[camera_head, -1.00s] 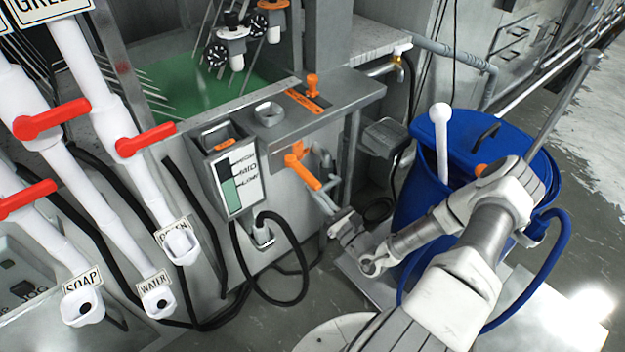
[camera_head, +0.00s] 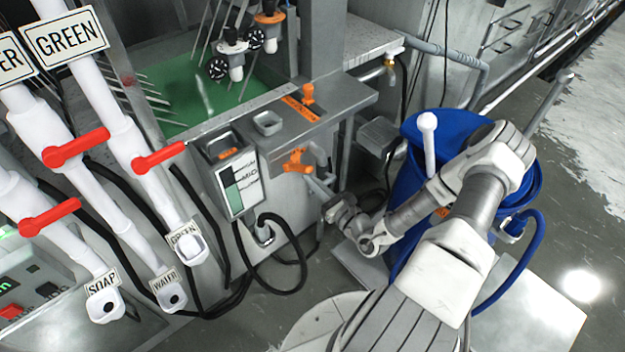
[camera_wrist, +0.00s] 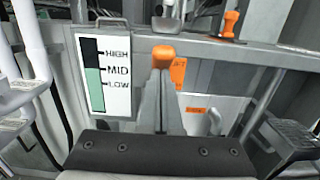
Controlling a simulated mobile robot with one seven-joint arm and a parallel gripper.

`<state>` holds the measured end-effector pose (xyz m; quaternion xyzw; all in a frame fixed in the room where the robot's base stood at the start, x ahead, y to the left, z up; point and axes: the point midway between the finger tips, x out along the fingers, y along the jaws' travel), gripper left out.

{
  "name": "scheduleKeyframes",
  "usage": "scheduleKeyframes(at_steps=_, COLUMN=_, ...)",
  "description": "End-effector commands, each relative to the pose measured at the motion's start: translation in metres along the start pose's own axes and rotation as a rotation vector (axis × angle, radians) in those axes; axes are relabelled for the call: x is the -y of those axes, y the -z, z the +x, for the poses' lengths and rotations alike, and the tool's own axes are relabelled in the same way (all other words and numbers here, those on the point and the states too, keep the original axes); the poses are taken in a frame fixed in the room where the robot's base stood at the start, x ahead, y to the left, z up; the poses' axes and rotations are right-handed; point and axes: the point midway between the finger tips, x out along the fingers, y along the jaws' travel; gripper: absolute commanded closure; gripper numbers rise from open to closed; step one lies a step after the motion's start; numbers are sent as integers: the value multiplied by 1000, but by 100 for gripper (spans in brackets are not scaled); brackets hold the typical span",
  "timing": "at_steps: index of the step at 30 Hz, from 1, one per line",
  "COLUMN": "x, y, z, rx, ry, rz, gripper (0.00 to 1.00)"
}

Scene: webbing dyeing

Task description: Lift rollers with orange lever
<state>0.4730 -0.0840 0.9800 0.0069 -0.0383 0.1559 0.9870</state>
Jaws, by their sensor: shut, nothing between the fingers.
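The orange lever (camera_head: 297,160) sits on the grey machine front, below the ledge. In the wrist view its rounded orange end (camera_wrist: 164,52) shows just beyond my fingertips, pointing towards the camera. My gripper (camera_head: 314,184) is shut with nothing in it. Its tips are at the lever's lower right in the head view and right under the orange end in the wrist view (camera_wrist: 160,76). I cannot tell whether they touch it. An orange label (camera_wrist: 179,72) is partly hidden behind the lever. The rollers cannot be made out clearly.
A second orange knob (camera_head: 308,94) stands on the ledge above. A level gauge (camera_head: 241,183) is left of the lever, with black hoses below. Red-handled white pipes (camera_head: 76,148) fill the left. A blue barrel (camera_head: 425,130) stands right, behind my arm.

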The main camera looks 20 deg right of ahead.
Motion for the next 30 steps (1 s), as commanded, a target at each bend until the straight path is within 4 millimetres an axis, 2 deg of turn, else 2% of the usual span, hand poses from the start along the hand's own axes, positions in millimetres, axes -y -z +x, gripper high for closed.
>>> scheduleKeyframes(at_steps=1, x=0, y=-10, z=4, rx=21, ry=-2, rz=-2, gripper=100)
scheduleKeyframes(at_steps=4, x=0, y=-13, z=6, rx=26, ry=-3, rz=-3, gripper=100)
scheduleKeyframes(at_steps=20, x=0, y=-15, z=7, rx=29, ry=-6, rz=-7, gripper=100)
scheduleKeyframes(at_steps=26, x=4, y=-5, z=3, rx=24, ry=-7, rz=-6, gripper=100)
scheduleKeyframes(at_steps=30, x=10, y=14, z=-5, rx=11, ry=-10, rz=-6, gripper=100)
